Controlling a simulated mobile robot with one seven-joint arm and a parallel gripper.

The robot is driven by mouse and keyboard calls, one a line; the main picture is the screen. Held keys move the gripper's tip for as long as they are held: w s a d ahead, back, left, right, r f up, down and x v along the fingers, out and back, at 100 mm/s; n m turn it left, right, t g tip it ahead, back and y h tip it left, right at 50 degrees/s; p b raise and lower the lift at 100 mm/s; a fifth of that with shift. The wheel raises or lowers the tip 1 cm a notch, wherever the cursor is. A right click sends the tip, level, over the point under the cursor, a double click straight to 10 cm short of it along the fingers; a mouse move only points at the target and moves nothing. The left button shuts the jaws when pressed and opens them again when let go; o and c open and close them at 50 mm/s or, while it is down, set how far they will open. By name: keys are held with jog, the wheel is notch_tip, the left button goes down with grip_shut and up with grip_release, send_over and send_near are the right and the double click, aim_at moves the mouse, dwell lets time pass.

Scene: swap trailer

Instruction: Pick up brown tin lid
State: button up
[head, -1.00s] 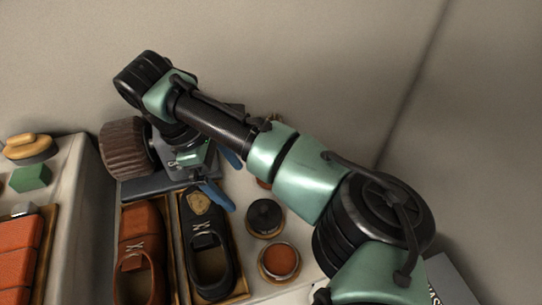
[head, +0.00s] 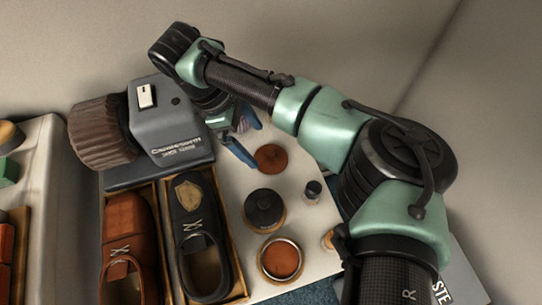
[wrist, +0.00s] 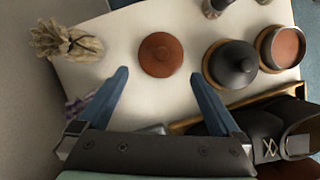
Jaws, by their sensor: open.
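The brown tin lid (head: 271,158) lies flat on the white table top (head: 236,184), a round reddish-brown disc with a small raised centre. In the wrist view the lid (wrist: 160,55) lies beyond and between my two blue fingertips. My gripper (head: 244,138) is open and empty, just to the left of the lid in the head view. In the wrist view my gripper (wrist: 158,76) shows its fingers spread wider than the lid, with nothing between them. I cannot tell exactly how high the fingertips are above the table.
A black lidded tin (head: 264,208) and an open tin of brown polish (head: 281,258) stand near the lid. A small bottle (head: 313,192) is to its right. A dark shoe (head: 202,235) in a tray, a brown shoe (head: 127,245) and a grey brush machine (head: 170,125) lie left. A tied cloth bundle (wrist: 66,41) is nearby.

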aim_at(266, 154)
jog(key=x, duration=0.3)
jog(key=b+x, duration=0.1)
jog(key=x, duration=0.1)
jog(key=shift+s+d+f, duration=0.1)
jog(key=shift+d+f, duration=0.1)
jog(key=shift+d, duration=0.25)
jog(key=c, duration=0.9)
